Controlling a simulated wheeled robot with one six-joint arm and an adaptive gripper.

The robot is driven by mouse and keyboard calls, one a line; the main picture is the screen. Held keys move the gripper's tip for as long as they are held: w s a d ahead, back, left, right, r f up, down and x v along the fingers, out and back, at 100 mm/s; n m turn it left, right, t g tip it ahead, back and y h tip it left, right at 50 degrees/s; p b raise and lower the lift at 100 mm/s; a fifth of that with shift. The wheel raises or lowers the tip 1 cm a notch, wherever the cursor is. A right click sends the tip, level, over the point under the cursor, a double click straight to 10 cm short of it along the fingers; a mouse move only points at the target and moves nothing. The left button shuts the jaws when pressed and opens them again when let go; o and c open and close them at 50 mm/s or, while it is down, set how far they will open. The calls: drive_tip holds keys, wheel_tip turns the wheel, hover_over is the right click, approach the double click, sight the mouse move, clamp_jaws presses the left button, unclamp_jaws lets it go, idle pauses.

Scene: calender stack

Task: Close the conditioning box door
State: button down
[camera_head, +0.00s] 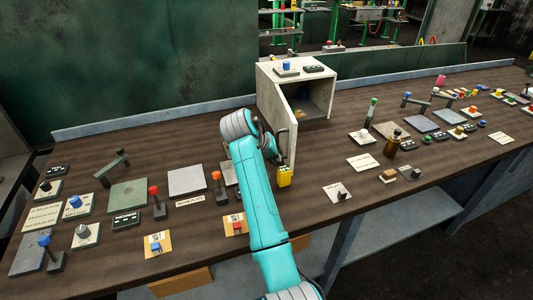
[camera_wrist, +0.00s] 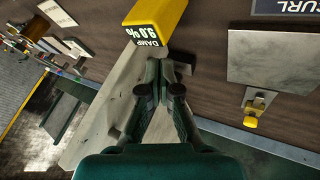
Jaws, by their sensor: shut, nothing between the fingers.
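The conditioning box (camera_head: 268,82) is a pale grey cabinet standing at the back middle of the bench. Its door (camera_head: 304,140) stands open, sticking out from the box's left front edge towards the bench front. The dark inside shows, with something small and yellowish in it. In the wrist view the door is probably the pale panel (camera_wrist: 110,105) left of the fingers. My gripper (camera_wrist: 167,75) is shut and empty, close beside this panel; I cannot tell if they touch. In the head view my gripper (camera_head: 282,152) is partly hidden by my arm, at the door's left side.
A yellow damp meter (camera_head: 284,177) stands by the door's front end, and also shows just beyond the fingertips in the wrist view (camera_wrist: 158,22). Levers, knobs and plates crowd the bench (camera_head: 225,250) left and right.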

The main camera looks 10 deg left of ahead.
sight(289, 160)
drive_tip(key=shift+w+d+r, duration=0.1)
drive_tip(key=shift+w+d, duration=0.2)
drive_tip(key=shift+d, duration=0.35)
drive_tip(key=shift+w+d, duration=0.25)
drive_tip(key=shift+d, duration=0.35)
drive_tip(key=shift+d, duration=0.15)
